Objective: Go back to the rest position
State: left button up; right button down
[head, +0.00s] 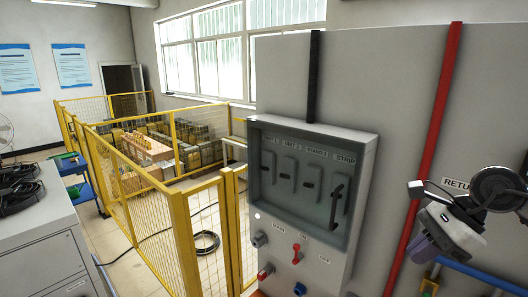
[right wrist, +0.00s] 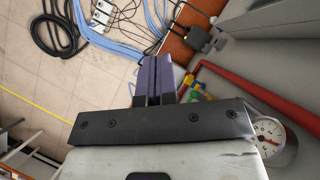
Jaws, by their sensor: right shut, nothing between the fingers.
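My right gripper (head: 424,248) is at the right of the head view, in front of the grey wall and the red pipe, to the right of the grey switch box. It also shows in the right wrist view (right wrist: 160,62), where its two purple fingers lie together, shut and empty. It appears apart from the things around it. My left gripper is not in view.
The grey switch box (head: 362,140) has a glazed door with a black handle and several knobs below. A red pipe (head: 436,120) runs down the wall. A yellow mesh fence (head: 130,215) stands left. A pressure gauge (right wrist: 268,138) is close to the right gripper. Cables (right wrist: 110,45) lie on the floor.

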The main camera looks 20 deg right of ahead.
jog(key=s+a+f+m+t+h+p, duration=0.2)
jog(key=f+m+t+h, duration=0.75)
jog(key=f+m, duration=2.1)
jog(key=s+a+f+m+g+y, duration=0.1)
jog(key=s+a+f+m, duration=0.2)
jog(key=s+m, duration=0.25)
jog(key=s+a+f+m+g, duration=0.2)
jog(key=s+a+f+m, duration=0.1)
jog(key=s+m, duration=0.3)
jog(key=s+a+f+m+g+y, duration=0.3)
jog(key=s+a+m+g, duration=0.2)
jog(key=s+a, duration=0.4)
jog(key=shift+a+f+m+g, duration=0.3)
jog(key=shift+a+f+g, duration=0.1)
jog(key=shift+a, duration=0.45)
